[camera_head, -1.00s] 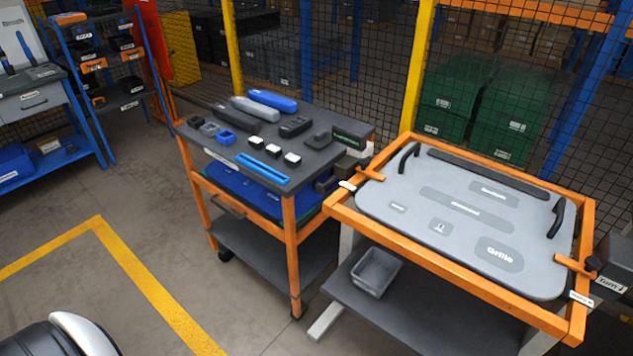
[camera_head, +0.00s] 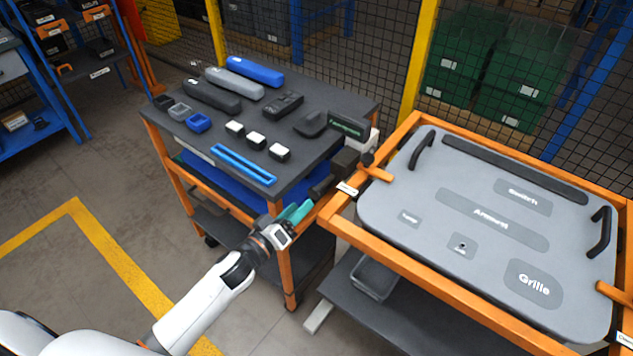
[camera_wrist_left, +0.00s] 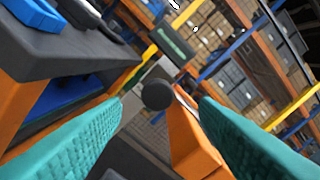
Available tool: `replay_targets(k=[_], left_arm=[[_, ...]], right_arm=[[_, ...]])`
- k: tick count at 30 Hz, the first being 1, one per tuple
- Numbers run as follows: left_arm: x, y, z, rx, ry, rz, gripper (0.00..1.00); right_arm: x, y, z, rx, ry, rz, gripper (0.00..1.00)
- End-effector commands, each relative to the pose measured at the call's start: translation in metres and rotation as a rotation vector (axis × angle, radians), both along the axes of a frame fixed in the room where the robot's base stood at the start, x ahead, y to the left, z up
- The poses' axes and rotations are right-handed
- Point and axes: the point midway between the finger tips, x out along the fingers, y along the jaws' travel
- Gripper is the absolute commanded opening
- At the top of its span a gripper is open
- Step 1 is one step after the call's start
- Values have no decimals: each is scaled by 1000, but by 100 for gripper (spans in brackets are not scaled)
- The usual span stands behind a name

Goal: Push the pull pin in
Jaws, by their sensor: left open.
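The pull pin appears as a black round knob (camera_head: 367,159) on a dark block at the left corner of the orange frame, beside the cart. In the left wrist view the round knob (camera_wrist_left: 157,95) faces the camera between the fingers and farther ahead. My left gripper (camera_head: 297,213) has teal fingers, which are apart and empty. It is below and left of the pin in the head view, near the cart's right front corner, not touching the pin. How far the pin sticks out cannot be told. My right gripper is not in view.
The orange frame (camera_head: 440,252) holds a grey door panel (camera_head: 400,190) with black handles. The dark cart top (camera_head: 300,160) carries blue, grey and black parts and white-topped blocks. A grey bin (camera_head: 374,277) is on the shelf below. The floor at left is clear.

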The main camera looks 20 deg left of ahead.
Motion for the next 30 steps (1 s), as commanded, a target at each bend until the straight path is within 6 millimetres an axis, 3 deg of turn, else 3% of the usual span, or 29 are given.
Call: replay_targets(k=[5, 13, 26, 30], left_arm=[[37, -13, 3, -1, -2, 1, 55], [78, -28, 1, 0, -1, 2, 55], [89, -32, 0, 1, 1, 1, 55], [89, -32, 0, 1, 1, 1, 37]], right_arm=[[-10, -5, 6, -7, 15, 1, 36], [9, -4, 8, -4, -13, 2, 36], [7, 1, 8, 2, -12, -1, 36], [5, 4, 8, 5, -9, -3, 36]])
